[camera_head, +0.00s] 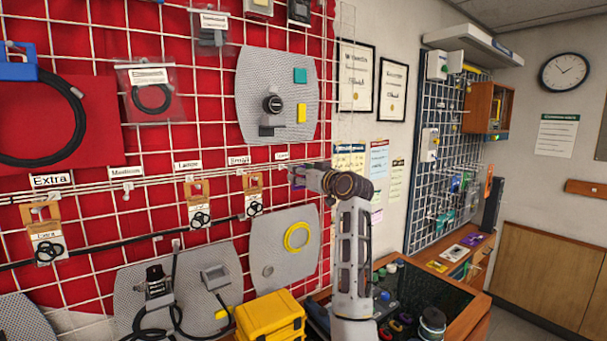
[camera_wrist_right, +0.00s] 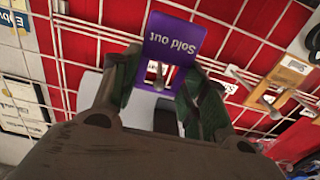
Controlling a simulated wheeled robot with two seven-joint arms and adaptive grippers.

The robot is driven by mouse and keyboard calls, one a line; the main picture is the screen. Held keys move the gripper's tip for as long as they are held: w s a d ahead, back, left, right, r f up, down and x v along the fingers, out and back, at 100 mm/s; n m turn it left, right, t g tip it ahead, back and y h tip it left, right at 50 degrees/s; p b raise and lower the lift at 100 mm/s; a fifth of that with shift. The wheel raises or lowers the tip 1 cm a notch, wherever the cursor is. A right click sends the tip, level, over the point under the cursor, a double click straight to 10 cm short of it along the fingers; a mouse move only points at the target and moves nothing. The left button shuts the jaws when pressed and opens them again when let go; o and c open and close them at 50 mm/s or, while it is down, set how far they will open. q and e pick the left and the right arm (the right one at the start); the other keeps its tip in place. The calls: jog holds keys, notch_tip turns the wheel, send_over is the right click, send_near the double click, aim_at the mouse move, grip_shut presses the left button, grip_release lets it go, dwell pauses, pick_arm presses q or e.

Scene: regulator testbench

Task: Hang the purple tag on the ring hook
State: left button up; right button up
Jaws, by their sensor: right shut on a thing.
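My right gripper (camera_head: 298,173) is raised at the wire grid, by a small label (camera_head: 283,155) too small to read. In the right wrist view the right gripper (camera_wrist_right: 160,88) is shut on a purple tag (camera_wrist_right: 172,38) that reads "Sold out" upside down. A metal hook (camera_wrist_right: 158,75) shows at the lower part of the tag, between the fingers; I cannot tell whether it passes through the tag's opening. My left gripper is not in view.
The red-backed grid holds packs of rings on hooks, one labelled "Small" (camera_head: 253,194) just left of my gripper. A grey panel with a yellow ring (camera_head: 297,237) hangs below. A yellow box (camera_head: 270,317) and a dark-topped bench (camera_head: 455,305) stand lower down.

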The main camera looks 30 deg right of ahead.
jog(key=shift+w+f, duration=0.3)
jog(key=shift+w, duration=0.2)
dwell(0.5)
jog(key=o, duration=1)
jog(key=shift+s, duration=0.1)
jog(key=s+d, duration=0.1)
jog(key=s, duration=1)
jog(key=shift+s+d, duration=0.25)
jog(key=shift+s, duration=0.1)
dwell(0.4)
